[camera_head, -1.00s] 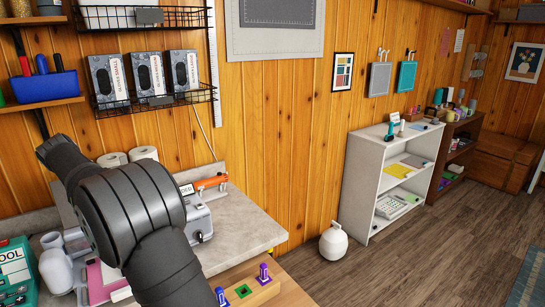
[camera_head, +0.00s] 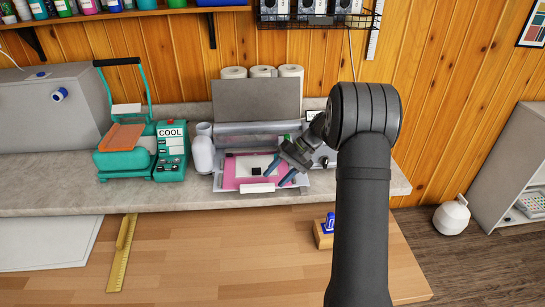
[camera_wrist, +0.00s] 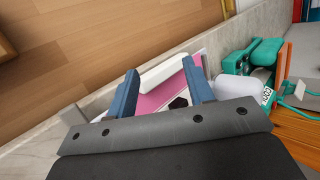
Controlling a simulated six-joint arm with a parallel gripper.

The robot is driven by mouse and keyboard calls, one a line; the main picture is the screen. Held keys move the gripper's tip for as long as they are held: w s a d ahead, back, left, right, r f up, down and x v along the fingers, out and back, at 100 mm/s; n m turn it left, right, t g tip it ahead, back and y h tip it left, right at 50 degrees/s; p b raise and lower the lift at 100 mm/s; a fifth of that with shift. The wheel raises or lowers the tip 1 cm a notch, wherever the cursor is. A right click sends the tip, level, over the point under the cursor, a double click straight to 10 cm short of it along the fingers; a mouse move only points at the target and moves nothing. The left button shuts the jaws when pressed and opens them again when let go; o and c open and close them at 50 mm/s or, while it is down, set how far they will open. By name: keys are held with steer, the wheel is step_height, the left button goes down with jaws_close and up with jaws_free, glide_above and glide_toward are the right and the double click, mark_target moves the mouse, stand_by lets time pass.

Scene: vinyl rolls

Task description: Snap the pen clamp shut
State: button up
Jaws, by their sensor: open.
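A grey cutting machine (camera_head: 232,130) stands on the counter with its lid up. A pink mat (camera_head: 235,176) with a white sheet and a small black piece lies at its front; the pink mat also shows in the wrist view (camera_wrist: 160,93). A small green part (camera_head: 288,138) shows near the machine's right end, too small to make out. I cannot pick out the pen clamp or tell its state. My gripper (camera_head: 281,172) is open and empty, its blue fingers above the right side of the mat. In the wrist view, my gripper (camera_wrist: 160,70) spans the mat's white front edge.
A teal heat press (camera_head: 125,145) and a white bottle (camera_head: 202,152) stand left of the machine. Paper rolls (camera_head: 262,72) stand behind it. In front, the wooden table holds a yellow ruler (camera_head: 122,252) and a wooden block (camera_head: 322,235) with a blue piece. The table's middle is clear.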

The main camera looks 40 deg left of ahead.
steer(key=w+d+f+m+t+y, duration=0.1)
steer(key=w+d+m+t+y, duration=0.3)
steer(key=w+d+m+y, duration=0.6)
steer(key=s+a+n+y, duration=0.1)
steer(key=a, duration=0.5)
steer(key=s+a+n+y, duration=0.1)
steer(key=a, duration=0.5)
steer(key=s+a+n+y, duration=0.1)
steer(key=a, duration=0.5)
steer(key=shift+a+f, duration=0.1)
steer(key=shift+a, duration=0.1)
steer(key=shift+c, duration=0.5)
steer(key=c, duration=0.9)
steer(key=shift+w+d+n+g+h, duration=0.15)
steer(key=shift+d+n+g+h, duration=0.25)
steer(key=shift+n+g, duration=0.6)
steer(key=shift+w+d+n+g+h, duration=0.25)
steer(key=shift+n+g+h, duration=0.35)
steer(key=shift+g, duration=0.65)
steer(key=shift+w+d+n+g+h, duration=0.1)
steer(key=shift+d+n+g+h, duration=0.3)
steer(key=shift+n+g, duration=0.65)
steer(key=o, duration=1)
